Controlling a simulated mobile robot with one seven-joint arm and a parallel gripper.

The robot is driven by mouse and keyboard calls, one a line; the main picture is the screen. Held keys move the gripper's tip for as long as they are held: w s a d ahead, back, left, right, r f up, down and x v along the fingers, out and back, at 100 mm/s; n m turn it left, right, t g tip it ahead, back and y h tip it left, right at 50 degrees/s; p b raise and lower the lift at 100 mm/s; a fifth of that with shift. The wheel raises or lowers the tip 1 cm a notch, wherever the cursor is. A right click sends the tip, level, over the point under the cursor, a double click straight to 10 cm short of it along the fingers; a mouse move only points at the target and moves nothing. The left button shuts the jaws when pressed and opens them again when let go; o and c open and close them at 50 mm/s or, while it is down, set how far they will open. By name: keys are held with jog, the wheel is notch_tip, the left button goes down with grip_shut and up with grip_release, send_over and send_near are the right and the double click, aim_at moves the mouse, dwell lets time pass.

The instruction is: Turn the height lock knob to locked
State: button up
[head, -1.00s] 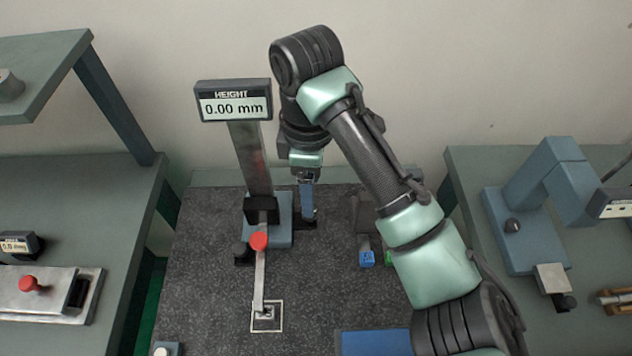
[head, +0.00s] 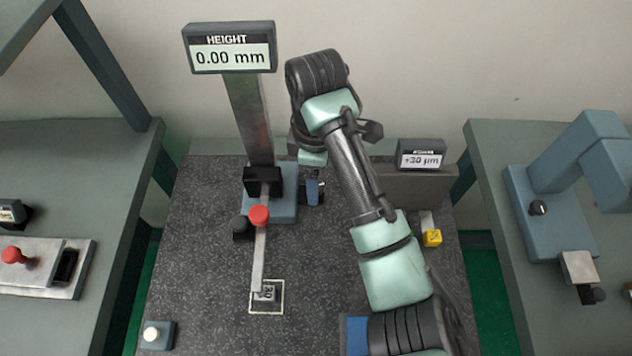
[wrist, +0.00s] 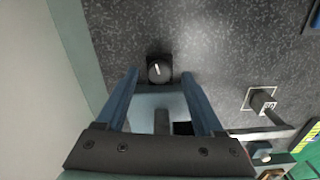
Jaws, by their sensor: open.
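The height gauge has a display (head: 230,55) reading 0.00 mm, a tall metal column (head: 250,120) and a blue base (head: 285,200). In the wrist view, a black round knob (wrist: 159,70) with a white pointer line sits on a dark square mount beside the blue base. The line is slightly tilted from vertical in that view. My gripper (wrist: 160,77) is open, its two blue fingers on either side of the knob; contact cannot be told. In the head view my gripper (head: 313,192) is just right of the base, and the knob is largely hidden there.
A red-knobbed arm (head: 259,215) reaches forward from the gauge to a marked square (head: 267,297). A black knob (head: 241,228) is left of the base. A +30 µm display (head: 421,155) and a yellow block (head: 432,238) are at right. Side benches flank the table.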

jog(key=shift+f, duration=0.55)
jog(key=shift+r, duration=0.1)
grip_shut()
